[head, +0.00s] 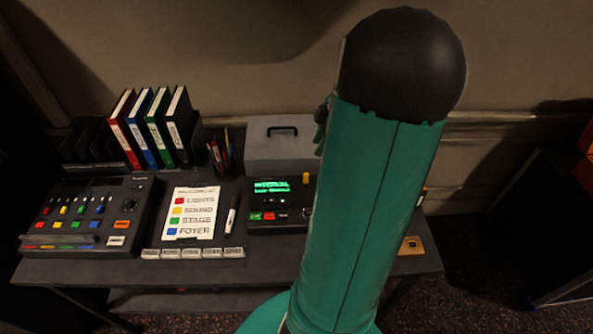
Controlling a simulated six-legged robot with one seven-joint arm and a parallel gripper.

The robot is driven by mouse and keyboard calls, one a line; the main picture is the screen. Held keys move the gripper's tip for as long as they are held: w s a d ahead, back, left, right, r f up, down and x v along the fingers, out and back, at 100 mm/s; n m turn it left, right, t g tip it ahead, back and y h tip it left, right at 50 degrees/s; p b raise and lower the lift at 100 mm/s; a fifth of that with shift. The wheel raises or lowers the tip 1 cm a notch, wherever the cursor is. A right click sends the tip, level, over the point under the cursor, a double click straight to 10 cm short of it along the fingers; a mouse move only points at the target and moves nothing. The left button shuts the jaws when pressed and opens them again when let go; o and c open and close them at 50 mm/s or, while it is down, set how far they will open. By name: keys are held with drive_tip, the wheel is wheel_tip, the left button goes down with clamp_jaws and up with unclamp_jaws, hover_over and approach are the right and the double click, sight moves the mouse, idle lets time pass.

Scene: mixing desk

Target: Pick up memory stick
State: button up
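I cannot make out the memory stick with certainty. A small upright yellow piece (306,178) stands at the right edge of the black device with a lit green screen (272,187), and I cannot tell what it is. A small tan square with a dark centre (411,245) lies at the right end of the desk. A small orange and white piece (423,193) shows just past my arm's right edge. My raised green arm covers the desk right of the screen device. My gripper's fingers are not visible.
The dark desk (290,262) holds a button console (85,215), a colour-coded label sheet (191,213), a marker (231,218), several binders (152,130), a pen cup (222,158) and a grey case (281,145). A row of small labels (193,253) lies near the front edge.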

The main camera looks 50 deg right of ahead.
sight(307, 173)
drive_tip(key=x, duration=0.9)
drive_tip(key=s+d+x, duration=0.1)
drive_tip(key=x, duration=0.3)
drive_tip(key=shift+w+f, duration=0.15)
drive_tip(key=shift+f, duration=0.45)
clamp_jaws()
